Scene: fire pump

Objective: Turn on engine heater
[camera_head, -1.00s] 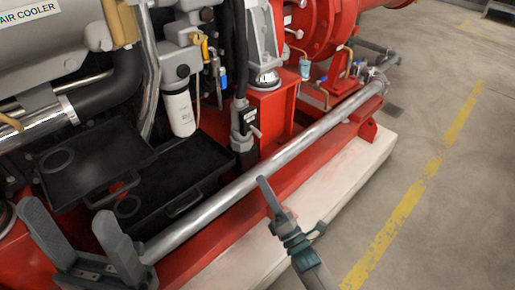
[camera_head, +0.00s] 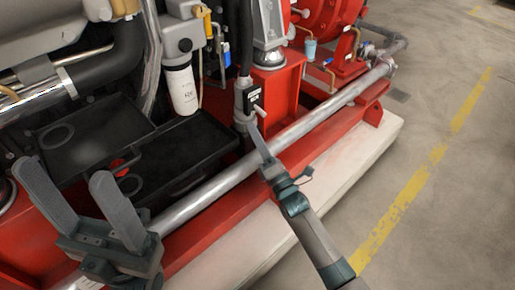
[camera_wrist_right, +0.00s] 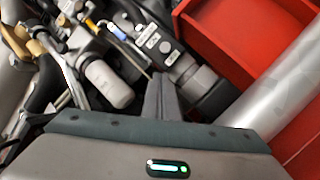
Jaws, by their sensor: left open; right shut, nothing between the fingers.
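A grey unit with a black labelled face and a small light lever (camera_head: 250,98) stands at the foot of a black hose, in the middle of the head view. I take it for the engine heater switch. The shut fingers also show in the right wrist view (camera_wrist_right: 161,80), pointing at the unit's lower part. My left gripper (camera_head: 62,178) is open and empty at lower left.
A silver pipe (camera_head: 315,118) runs diagonally along the red base, beneath my right gripper. A white filter (camera_head: 181,90) hangs left of the unit. Black trays (camera_head: 190,150) lie behind the left gripper. Grey floor with a yellow line (camera_head: 410,195) is clear at right.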

